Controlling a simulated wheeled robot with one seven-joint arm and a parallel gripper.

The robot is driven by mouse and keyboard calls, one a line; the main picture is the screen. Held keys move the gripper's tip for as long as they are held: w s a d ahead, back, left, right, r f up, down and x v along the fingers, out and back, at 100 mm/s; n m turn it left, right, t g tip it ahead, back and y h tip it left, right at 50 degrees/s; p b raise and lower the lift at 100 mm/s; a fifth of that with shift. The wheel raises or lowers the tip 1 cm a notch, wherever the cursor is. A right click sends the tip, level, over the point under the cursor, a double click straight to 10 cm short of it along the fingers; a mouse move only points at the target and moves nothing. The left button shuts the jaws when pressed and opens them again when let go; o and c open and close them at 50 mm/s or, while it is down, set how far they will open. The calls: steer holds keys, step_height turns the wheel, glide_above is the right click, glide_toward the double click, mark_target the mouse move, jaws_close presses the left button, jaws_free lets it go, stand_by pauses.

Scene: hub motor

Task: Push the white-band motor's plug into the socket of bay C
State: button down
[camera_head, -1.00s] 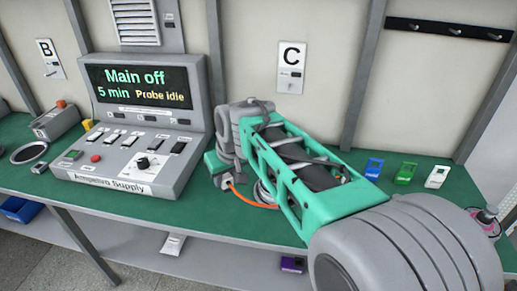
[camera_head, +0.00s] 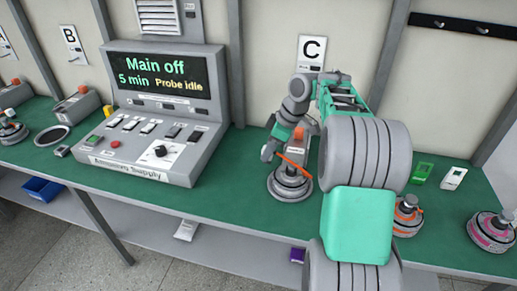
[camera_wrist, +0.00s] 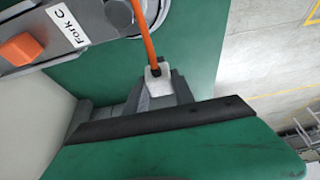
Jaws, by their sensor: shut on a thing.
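The white-band motor (camera_head: 290,186) sits on the green bench below the sign for bay C (camera_head: 312,48); it has a pale rim, and an orange cable (camera_head: 291,161) comes off it. My gripper (camera_head: 268,150) is at the left of this motor, above the bench. In the wrist view my gripper (camera_wrist: 165,95) is shut on a small white plug (camera_wrist: 156,72), with the orange cable (camera_wrist: 142,35) running up from it. The "Fork C" block (camera_wrist: 70,40) with an orange knob shows at the upper left. I cannot make out the bay C socket.
The supply console (camera_head: 155,115) stands close on the left, its screen reading "Main off". An orange-band motor (camera_head: 407,216) and a pink-band motor (camera_head: 492,230) stand to the right. Green (camera_head: 422,172) and white (camera_head: 453,178) tags lie on the bench behind them.

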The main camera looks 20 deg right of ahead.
steer(key=s+d+b, duration=0.1)
steer(key=s+d, duration=1.5)
steer(key=s, duration=0.1)
steer(key=shift+s+d+f+b, duration=0.1)
steer(key=shift+d+f+b, duration=0.1)
steer(key=shift+f+b, duration=1.8)
steer(key=shift+s+d+f+b, duration=0.1)
steer(key=shift+d+f+b, duration=0.1)
steer(key=shift+f+b, duration=1.75)
steer(key=shift+f, duration=0.15)
steer(key=shift+f+b, duration=0.45)
steer(key=shift+f, duration=0.05)
steer(key=shift+f+b, duration=0.4)
steer(key=shift+f, duration=0.3)
